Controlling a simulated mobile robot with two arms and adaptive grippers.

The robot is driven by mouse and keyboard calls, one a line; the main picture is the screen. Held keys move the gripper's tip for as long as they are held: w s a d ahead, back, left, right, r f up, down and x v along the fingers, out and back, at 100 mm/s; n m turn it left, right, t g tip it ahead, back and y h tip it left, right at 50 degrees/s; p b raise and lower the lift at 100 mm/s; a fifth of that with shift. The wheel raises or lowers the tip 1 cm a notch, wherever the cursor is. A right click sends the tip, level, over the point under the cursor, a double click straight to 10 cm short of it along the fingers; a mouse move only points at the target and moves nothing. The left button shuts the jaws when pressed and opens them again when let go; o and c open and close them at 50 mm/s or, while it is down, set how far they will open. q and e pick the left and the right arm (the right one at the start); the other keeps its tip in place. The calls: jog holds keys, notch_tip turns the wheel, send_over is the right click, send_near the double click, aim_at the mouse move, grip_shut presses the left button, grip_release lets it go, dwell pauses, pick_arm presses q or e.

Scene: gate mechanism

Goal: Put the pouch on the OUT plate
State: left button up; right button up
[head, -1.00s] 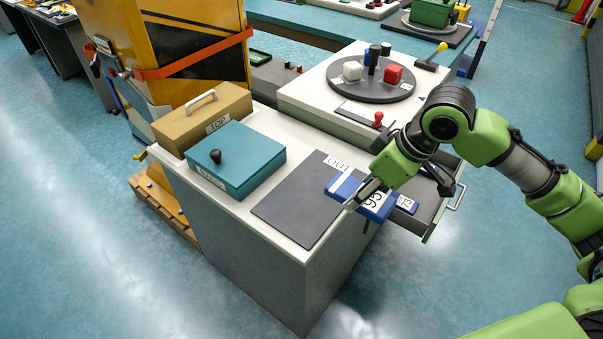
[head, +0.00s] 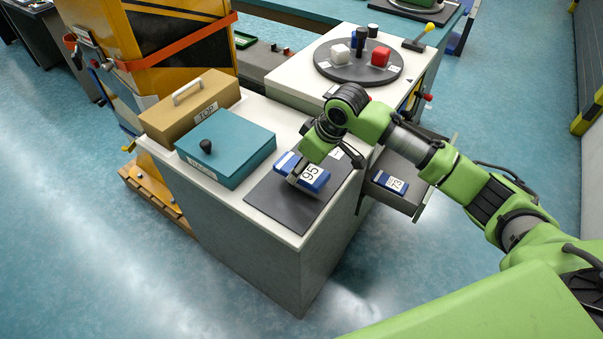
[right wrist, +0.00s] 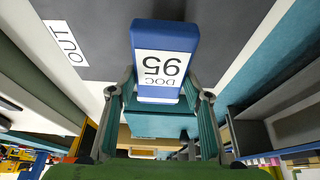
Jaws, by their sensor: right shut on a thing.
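The pouch (head: 315,176) is blue with a white label reading 95; the right wrist view shows the same pouch (right wrist: 165,42) with DOC 95. My right gripper (head: 303,177) is shut on it, with one finger on each side. The pouch is over the dark grey OUT plate (head: 283,208); I cannot tell whether it touches. My left gripper is not in view.
A teal lidded box (head: 228,150) and a tan TOP box (head: 189,108) stand left of the plate. An open drawer (head: 408,198) on the right holds another blue pouch (head: 389,183) labelled 73. A round turntable (head: 358,68) with blocks is behind.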

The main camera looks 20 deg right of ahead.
aim_at(302, 176)
jog(key=shift+w+a+f+p, duration=0.15)
jog(key=shift+f+p, duration=0.25)
jog(key=shift+f, duration=1.4)
jog(key=shift+f, duration=0.15)
jog(key=o, duration=1.1)
jog(key=shift+o, duration=0.2)
jog(key=v, duration=1.2)
jog(key=shift+w, duration=0.1)
